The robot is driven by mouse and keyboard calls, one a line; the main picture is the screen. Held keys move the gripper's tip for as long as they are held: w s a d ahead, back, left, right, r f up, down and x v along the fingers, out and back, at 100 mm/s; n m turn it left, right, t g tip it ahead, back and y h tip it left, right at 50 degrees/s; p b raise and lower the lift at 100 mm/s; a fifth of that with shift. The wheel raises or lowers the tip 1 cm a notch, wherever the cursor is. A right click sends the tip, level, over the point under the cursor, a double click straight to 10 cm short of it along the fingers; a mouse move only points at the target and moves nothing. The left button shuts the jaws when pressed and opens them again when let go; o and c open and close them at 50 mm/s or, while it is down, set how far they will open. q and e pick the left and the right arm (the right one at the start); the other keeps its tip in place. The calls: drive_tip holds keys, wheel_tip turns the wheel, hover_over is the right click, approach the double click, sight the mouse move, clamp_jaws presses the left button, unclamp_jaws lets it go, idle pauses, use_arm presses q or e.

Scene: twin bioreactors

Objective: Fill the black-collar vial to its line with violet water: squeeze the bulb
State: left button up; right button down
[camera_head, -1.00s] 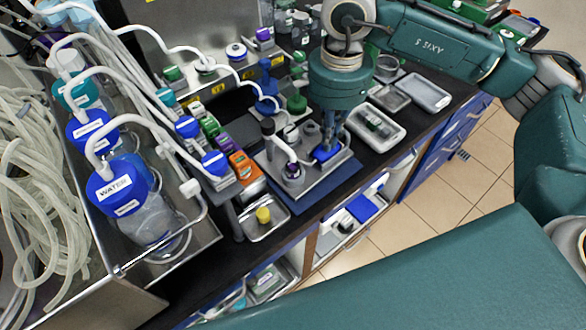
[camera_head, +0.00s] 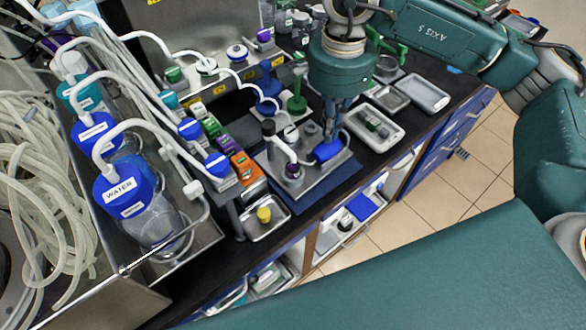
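A small vial with a dark collar (camera_head: 292,171) stands on a grey metal stand (camera_head: 310,177) in the middle of the bench. A blue bulb-like piece (camera_head: 328,150) sits on the right part of the stand. My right gripper (camera_head: 331,134) comes down from above, its fingers at the blue piece. Whether the fingers press it or only touch it is unclear. My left gripper is not in view.
Large bottles with blue caps, one labelled WATER (camera_head: 122,192), stand in a metal rack at left with white tubes above. A small tray with a yellow piece (camera_head: 263,214) lies in front. Grey trays (camera_head: 373,127) lie right of the stand. Coloured boxes (camera_head: 245,170) stand behind left.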

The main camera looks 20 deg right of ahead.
drive_tip(key=shift+r+p, duration=0.35)
drive_tip(key=shift+r, duration=0.25)
drive_tip(key=shift+r+p, duration=1)
drive_tip(key=shift+r, duration=0.95)
